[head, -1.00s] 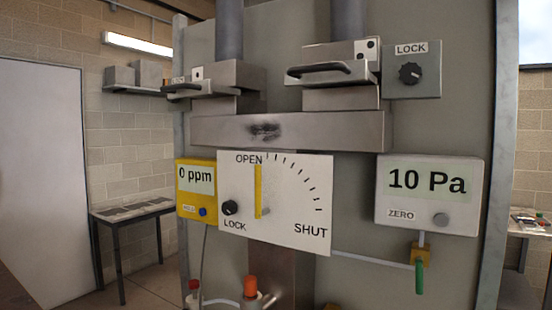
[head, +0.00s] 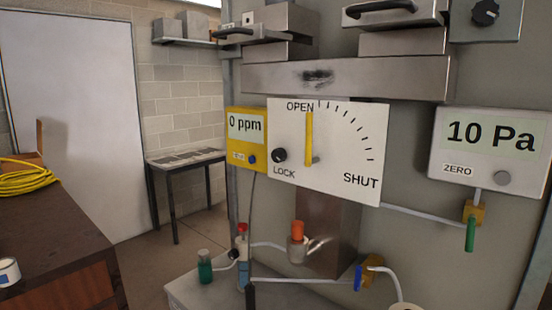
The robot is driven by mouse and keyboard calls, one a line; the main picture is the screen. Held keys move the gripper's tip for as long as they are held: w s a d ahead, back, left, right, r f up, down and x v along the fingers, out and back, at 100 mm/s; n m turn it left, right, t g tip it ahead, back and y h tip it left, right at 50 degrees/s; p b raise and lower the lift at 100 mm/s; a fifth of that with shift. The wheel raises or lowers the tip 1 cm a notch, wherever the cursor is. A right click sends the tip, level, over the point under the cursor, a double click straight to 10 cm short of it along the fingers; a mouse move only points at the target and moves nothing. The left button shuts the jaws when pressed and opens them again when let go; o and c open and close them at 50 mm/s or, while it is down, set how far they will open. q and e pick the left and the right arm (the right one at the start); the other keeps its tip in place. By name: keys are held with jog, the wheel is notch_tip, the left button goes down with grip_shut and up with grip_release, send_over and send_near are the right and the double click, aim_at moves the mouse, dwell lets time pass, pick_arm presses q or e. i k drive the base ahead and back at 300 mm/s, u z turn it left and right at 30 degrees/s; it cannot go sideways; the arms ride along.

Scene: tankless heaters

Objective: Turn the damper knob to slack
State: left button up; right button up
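The white damper plate (head: 345,120) is fixed on the grey panel, with OPEN at its top and SHUT at its lower right. Its yellow pointer (head: 309,138) stands upright at OPEN. A small black knob (head: 279,155) sits at the plate's lower left, above the word LOCK. I cannot make out which way this knob's mark points. Neither of my grippers is in view.
A yellow meter (head: 247,139) reads 0 ppm and a white gauge (head: 490,150) reads 10 Pa. Another black knob (head: 485,12) is at upper right. Valves, including an orange-capped one (head: 298,232), stand below. A brown cabinet (head: 50,235) stands at left.

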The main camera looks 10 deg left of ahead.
aim_at(278, 155)
jog(key=u, duration=1.65)
jog(key=i, duration=0.1)
jog(key=z, duration=3.2)
jog(key=k, duration=1.1)
jog(key=u, duration=3.9)
jog(key=k, duration=0.1)
jog(key=z, duration=2.2)
jog(key=i, duration=1.25)
jog(key=z, duration=0.05)
